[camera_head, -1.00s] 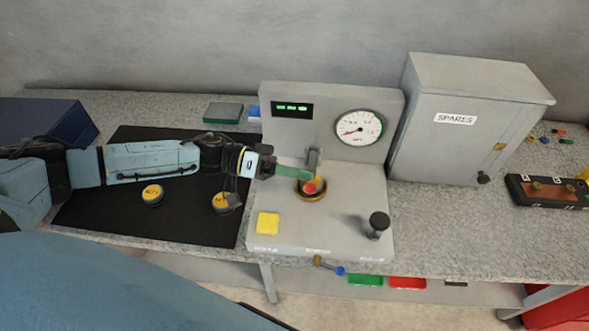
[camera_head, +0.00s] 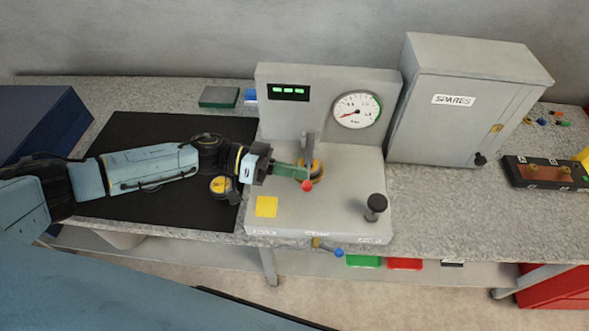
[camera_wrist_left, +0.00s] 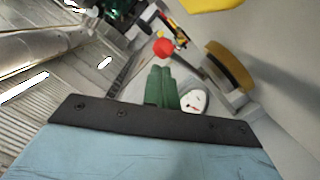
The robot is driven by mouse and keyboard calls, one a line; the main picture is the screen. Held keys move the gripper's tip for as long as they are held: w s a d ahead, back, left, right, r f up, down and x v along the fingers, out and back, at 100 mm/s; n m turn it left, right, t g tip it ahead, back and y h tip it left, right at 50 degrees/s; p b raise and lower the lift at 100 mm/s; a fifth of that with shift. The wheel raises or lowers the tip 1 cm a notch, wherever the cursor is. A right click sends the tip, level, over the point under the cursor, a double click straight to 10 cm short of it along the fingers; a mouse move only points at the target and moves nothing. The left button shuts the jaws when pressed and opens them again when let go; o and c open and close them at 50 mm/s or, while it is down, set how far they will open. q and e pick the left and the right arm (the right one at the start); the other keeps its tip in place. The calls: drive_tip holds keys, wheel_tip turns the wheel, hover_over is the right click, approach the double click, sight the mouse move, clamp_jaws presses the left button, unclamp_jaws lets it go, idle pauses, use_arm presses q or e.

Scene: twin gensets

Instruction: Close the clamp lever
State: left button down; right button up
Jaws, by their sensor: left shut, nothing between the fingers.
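The clamp stands on the grey test stand (camera_head: 330,215); its grey upright (camera_head: 309,147) rises behind a brass-yellow round part (camera_head: 318,172). The lever's red ball end (camera_head: 306,185) shows at the front left of that part, just by my fingertips; the rest of the lever is mostly hidden. My left gripper (camera_head: 304,173) reaches in from the left, its green fingers shut and empty. I cannot tell whether fingers and ball touch. My right gripper is out of view.
The stand carries a gauge (camera_head: 356,111), a black knob (camera_head: 376,206) and a yellow square (camera_head: 266,207). A grey spares cabinet (camera_head: 450,125) stands to the right. The bench front is clear.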

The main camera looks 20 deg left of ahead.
use_arm(q)
drive_tip(key=a+r+p, duration=0.1)
drive_tip(key=a+r, duration=0.3)
drive_tip(key=a, duration=0.6)
drive_tip(key=shift+w+a, duration=0.2)
drive_tip(key=shift+a, duration=0.1)
drive_tip(key=shift+f, duration=0.1)
